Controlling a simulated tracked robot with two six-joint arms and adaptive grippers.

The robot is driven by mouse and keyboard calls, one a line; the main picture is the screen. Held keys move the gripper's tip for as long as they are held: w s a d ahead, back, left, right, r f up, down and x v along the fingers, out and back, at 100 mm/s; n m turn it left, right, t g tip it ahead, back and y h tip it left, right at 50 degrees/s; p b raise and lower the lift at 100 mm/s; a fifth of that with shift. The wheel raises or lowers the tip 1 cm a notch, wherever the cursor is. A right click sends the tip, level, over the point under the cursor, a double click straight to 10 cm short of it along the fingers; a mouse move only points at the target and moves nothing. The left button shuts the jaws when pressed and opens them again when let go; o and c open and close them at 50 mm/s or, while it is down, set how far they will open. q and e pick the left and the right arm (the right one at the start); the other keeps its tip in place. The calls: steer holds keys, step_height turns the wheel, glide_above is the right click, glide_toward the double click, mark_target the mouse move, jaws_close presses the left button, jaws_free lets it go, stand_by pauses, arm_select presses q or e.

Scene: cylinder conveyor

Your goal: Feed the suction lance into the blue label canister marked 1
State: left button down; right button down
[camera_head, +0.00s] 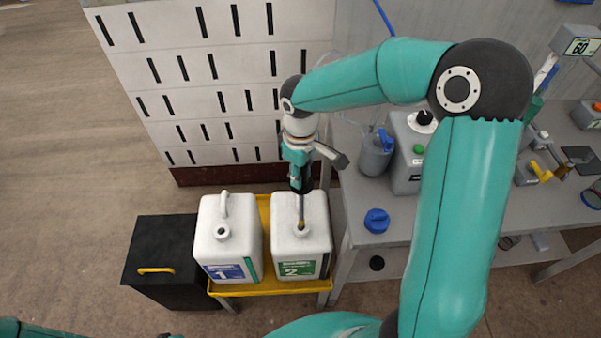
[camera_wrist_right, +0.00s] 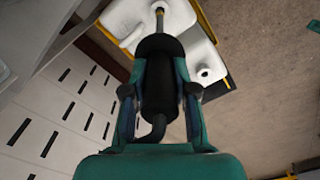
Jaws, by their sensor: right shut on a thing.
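The canister marked 1 (camera_head: 228,250) is white with a blue label, and its neck is open and empty. It stands to the left of the canister marked 2 (camera_head: 302,245), which has a green label. My right gripper (camera_head: 300,178) is shut on the black grip of the suction lance (camera_head: 301,207), above canister 2. The lance points down and its lower end is at the neck of canister 2; how deep it sits is hidden. The wrist view shows the lance grip (camera_wrist_right: 160,85) between both fingers. My left gripper is not in view.
Both canisters stand on a yellow-edged tray (camera_head: 262,289). A black box with a yellow handle (camera_head: 160,248) is at left. At right a grey bench (camera_head: 345,222) carries a jug (camera_head: 376,152) and a blue cap (camera_head: 377,220). A slotted white panel (camera_head: 215,85) stands behind.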

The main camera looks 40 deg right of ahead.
steer(key=shift+r+p, duration=0.5)
steer(key=shift+r, duration=3.35)
